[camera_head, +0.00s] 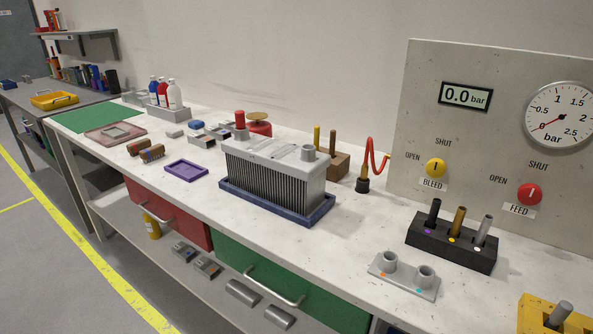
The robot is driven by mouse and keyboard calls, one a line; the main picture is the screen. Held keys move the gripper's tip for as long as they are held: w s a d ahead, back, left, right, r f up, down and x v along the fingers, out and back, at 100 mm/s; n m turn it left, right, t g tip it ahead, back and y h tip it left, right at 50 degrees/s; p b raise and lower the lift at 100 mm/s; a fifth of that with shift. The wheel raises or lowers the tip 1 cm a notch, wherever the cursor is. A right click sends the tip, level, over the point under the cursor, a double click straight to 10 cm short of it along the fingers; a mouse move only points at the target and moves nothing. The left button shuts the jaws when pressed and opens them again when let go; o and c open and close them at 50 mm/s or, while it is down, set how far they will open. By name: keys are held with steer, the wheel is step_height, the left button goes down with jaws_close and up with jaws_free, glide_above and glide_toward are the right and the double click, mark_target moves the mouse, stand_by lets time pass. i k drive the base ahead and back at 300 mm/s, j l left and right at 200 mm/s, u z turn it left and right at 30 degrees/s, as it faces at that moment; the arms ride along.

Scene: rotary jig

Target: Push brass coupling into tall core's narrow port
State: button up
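The tall core (275,174) is a grey finned block standing upright in a dark blue tray (228,188) at the middle of the bench. An open grey port (308,152) rises from its top right end. A red cap (240,119) shows at its top left end; I cannot tell whether it sits on a port or stands behind. Which port is narrow is not clear. A brass coupling (458,222) stands in a black rack (450,250) at the right, between a black and a grey one. My gripper is not in view.
A grey two-socket holder (405,284) lies in front of the rack. The gauge panel (420,110) rises behind the rack. A purple tray (186,170) lies left of the core.

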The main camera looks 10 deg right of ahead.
mark_target(294, 180)
steer(key=z, duration=0.95)
steer(key=k+j+z, duration=0.2)
steer(key=j+z, duration=0.15)
steer(key=k+j+z, duration=0.3)
steer(key=k+j, duration=0.15)
steer(key=j, duration=0.15)
steer(key=i, duration=1.5)
